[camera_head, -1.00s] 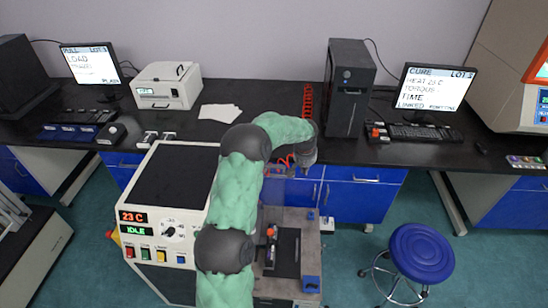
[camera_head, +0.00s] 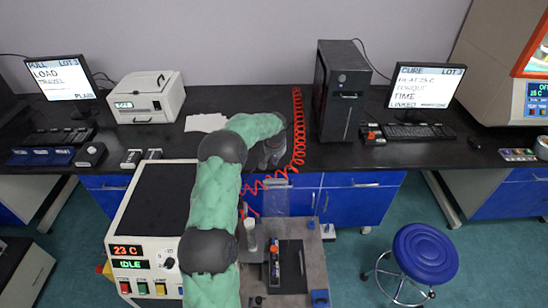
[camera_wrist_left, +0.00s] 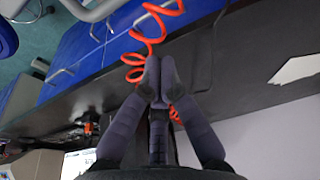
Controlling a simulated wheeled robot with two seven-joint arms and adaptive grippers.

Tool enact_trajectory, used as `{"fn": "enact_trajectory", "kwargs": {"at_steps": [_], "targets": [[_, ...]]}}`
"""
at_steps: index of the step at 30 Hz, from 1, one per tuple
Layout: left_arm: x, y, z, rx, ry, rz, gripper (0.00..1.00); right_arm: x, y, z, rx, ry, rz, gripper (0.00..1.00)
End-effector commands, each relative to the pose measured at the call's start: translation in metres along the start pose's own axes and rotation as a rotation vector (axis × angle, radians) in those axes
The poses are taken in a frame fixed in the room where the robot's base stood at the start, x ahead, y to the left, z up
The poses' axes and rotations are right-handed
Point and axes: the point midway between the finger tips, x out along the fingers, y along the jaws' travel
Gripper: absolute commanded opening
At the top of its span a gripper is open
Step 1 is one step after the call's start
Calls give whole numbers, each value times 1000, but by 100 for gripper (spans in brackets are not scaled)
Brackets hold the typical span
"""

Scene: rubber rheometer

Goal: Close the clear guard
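A faint see-through panel, which looks like the clear guard (camera_head: 276,203), stands at the back of the grey machine deck (camera_head: 316,262), in front of the blue drawers. Its edges are hard to make out, so I cannot tell its exact angle. My left gripper (camera_head: 270,158) is beyond and above it, by the black bench's front edge, apart from the panel as far as I can see. In the left wrist view the left gripper's fingertips (camera_wrist_left: 159,75) are together with nothing seen between them. My right gripper is in neither view.
The control box (camera_head: 150,225), reading 23 C and IDLE, stands left of the deck, partly behind my left arm. A red coiled hose (camera_head: 298,130) hangs near the gripper and shows in the wrist view (camera_wrist_left: 150,35). A blue stool (camera_head: 425,252) stands right; floor between is clear.

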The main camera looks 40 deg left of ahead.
Motion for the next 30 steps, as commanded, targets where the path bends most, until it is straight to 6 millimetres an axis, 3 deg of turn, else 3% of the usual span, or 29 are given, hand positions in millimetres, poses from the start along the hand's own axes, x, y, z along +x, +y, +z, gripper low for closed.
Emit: {"fn": "enact_trajectory", "kwargs": {"at_steps": [9,22,30], "targets": [[47,0,1,0,-1,0,0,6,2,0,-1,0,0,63],[31,0,34,0,0,1,0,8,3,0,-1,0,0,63],[30,0,38,1,0,0,0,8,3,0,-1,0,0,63]]}}
